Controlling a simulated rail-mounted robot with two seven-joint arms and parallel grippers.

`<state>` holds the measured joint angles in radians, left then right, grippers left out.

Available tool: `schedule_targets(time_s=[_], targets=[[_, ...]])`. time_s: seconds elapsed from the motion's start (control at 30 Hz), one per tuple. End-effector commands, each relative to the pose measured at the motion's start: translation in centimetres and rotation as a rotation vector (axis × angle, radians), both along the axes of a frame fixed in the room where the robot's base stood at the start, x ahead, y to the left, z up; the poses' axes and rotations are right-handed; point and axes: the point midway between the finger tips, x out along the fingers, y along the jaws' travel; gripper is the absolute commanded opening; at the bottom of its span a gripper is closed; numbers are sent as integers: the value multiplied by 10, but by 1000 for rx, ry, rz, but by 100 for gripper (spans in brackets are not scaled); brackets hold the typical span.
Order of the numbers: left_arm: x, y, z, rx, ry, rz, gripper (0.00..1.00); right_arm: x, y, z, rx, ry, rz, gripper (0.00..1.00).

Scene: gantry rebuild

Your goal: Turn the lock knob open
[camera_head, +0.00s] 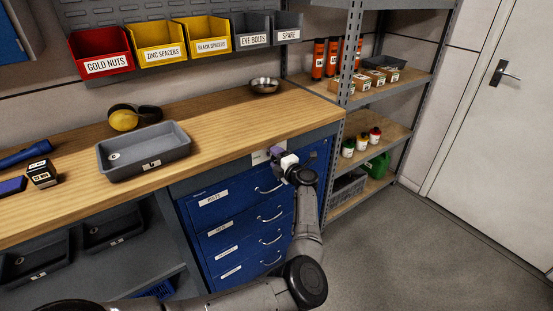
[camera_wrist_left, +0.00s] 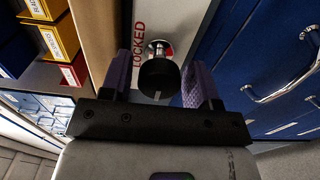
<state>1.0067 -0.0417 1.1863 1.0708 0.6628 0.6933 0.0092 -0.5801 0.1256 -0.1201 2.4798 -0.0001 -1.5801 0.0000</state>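The lock knob (camera_wrist_left: 158,76) is black with a silver collar behind it. It sits on a pale plate (camera_wrist_left: 187,22) with the red word "LOCKED", seen in the left wrist view. My left gripper (camera_wrist_left: 160,82) has one purple finger on each side of the knob. A gap shows on the left of the knob, and the right finger is very close to it; contact cannot be told. In the head view my left gripper (camera_head: 277,154) is at the cabinet front just under the bench edge, hiding the knob. My right gripper is not in view.
Blue drawers (camera_head: 238,220) with curved handles lie beside and below the gripper. The wooden bench top (camera_head: 222,108) is above, holding a grey tray (camera_head: 150,172), earmuffs (camera_head: 122,119) and a metal bowl (camera_head: 264,86). Shelves (camera_head: 385,85) stand to the right. The floor (camera_head: 420,250) there is clear.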

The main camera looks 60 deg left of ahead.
Motion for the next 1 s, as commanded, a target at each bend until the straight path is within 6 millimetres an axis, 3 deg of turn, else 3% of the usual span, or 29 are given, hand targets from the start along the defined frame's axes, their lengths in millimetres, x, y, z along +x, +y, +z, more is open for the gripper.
schedule_targets(time_s=[0.1, 0.47, 1.0], targets=[[0, 0, 0, 0, 0, 0, 65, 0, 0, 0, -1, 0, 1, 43], [1, -10, 1, 0, 2, -1, 65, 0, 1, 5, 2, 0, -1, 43], [4, -108, 2, -1, 1, -1, 65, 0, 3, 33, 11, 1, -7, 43]])
